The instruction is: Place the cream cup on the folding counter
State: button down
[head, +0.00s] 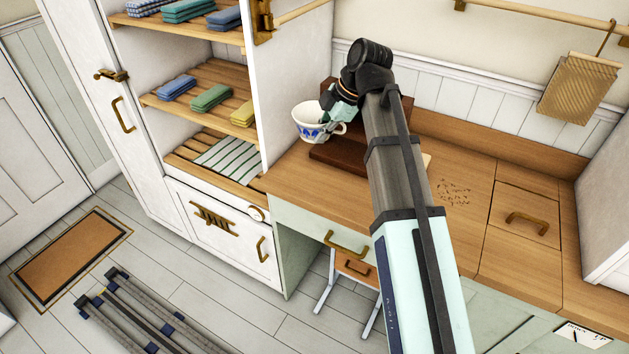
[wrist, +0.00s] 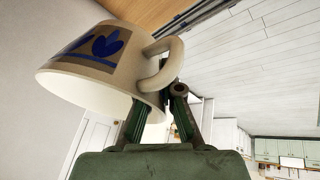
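The cream cup (head: 312,124), with blue motifs and a handle, is at the left back of the wooden counter (head: 320,185), beside a dark brown stepped block (head: 338,158). It looks roughly upright. My gripper (head: 338,118) is at the cup's right side, by its handle. In the wrist view the cup (wrist: 110,62) fills the upper left, and my gripper's fingers (wrist: 160,105) close around the lower part of its handle. Their tips are partly hidden by the cup. I cannot tell whether the cup's base touches anything.
Open shelves (head: 205,95) with folded cloths stand to the left. A counter panel with a brass handle (head: 525,222) lies at the right. A woven item (head: 580,88) hangs from the wall rail. The counter's front middle is clear. My arm hides part of the counter.

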aim_at(315, 192)
notch_tip(315, 192, down, 17)
jog(key=p, duration=0.3)
jog(key=shift+f, duration=0.25)
dwell(0.3)
jog(key=c, duration=1.8)
grip_release()
jog(key=shift+f, duration=0.15)
jog(key=o, duration=0.5)
jog(key=b+v, duration=0.2)
jog(key=v, duration=1)
